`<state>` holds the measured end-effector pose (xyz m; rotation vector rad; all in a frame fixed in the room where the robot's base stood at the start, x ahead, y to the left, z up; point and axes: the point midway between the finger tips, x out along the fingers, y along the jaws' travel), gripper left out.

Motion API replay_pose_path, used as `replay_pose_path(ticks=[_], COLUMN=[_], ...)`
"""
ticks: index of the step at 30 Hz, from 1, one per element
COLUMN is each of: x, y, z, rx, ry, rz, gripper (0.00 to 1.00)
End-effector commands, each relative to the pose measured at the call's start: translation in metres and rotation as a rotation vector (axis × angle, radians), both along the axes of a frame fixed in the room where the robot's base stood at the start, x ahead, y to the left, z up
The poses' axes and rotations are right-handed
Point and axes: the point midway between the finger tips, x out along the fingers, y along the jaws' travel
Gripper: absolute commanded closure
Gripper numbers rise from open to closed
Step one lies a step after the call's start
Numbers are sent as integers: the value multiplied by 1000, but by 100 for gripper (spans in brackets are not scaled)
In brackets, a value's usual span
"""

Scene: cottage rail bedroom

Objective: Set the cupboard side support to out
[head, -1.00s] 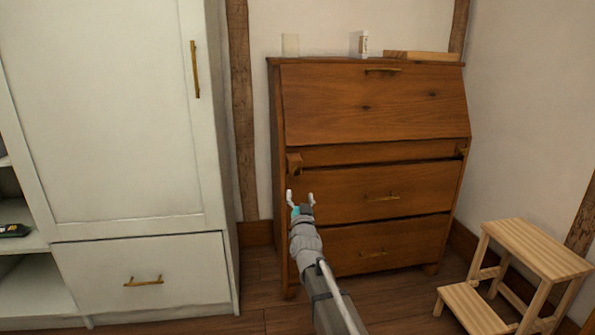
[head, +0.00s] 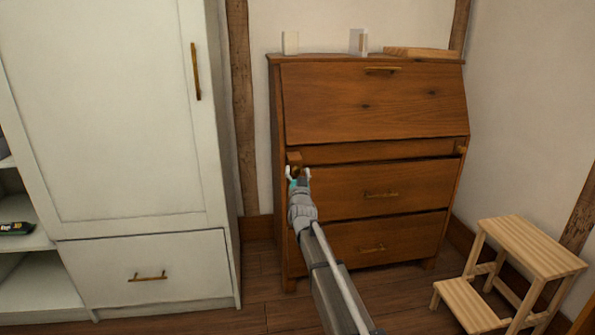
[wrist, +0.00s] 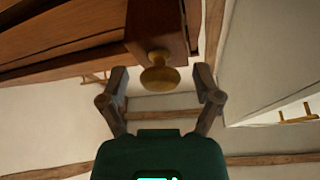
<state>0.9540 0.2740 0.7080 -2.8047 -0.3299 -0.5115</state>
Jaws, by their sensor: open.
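The wooden bureau cupboard (head: 375,105) has a sloping front closed above its drawers. Its left side support (head: 294,157) is a small wooden block at the left end of the narrow rail below that front. In the wrist view the support (wrist: 160,28) ends in a round brass knob (wrist: 159,76). My gripper (head: 298,174) is at the support's front end in the head view. In the wrist view my open gripper (wrist: 161,80) has one finger on each side of the knob, with a gap visible on both sides. A matching right support (head: 461,149) shows at the rail's right end.
A white wardrobe (head: 115,110) with a lower drawer stands to the left. A wooden step stool (head: 525,248) stands at the right. A candle-like object (head: 290,43) and a board (head: 422,53) lie on the bureau top. Floor shows between wardrobe and bureau.

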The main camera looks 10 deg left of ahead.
Motion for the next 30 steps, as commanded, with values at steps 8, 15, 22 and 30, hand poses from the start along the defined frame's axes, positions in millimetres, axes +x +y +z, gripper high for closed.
replay_pose_path(ticks=[8, 15, 22, 30], x=[0, 0, 0, -8], y=[0, 0, 0, -4], z=[0, 0, 0, 0], rx=[0, 0, 0, 1], ry=[0, 0, 0, 0], rz=[0, 0, 0, 0], gripper=[31, 75, 100, 100])
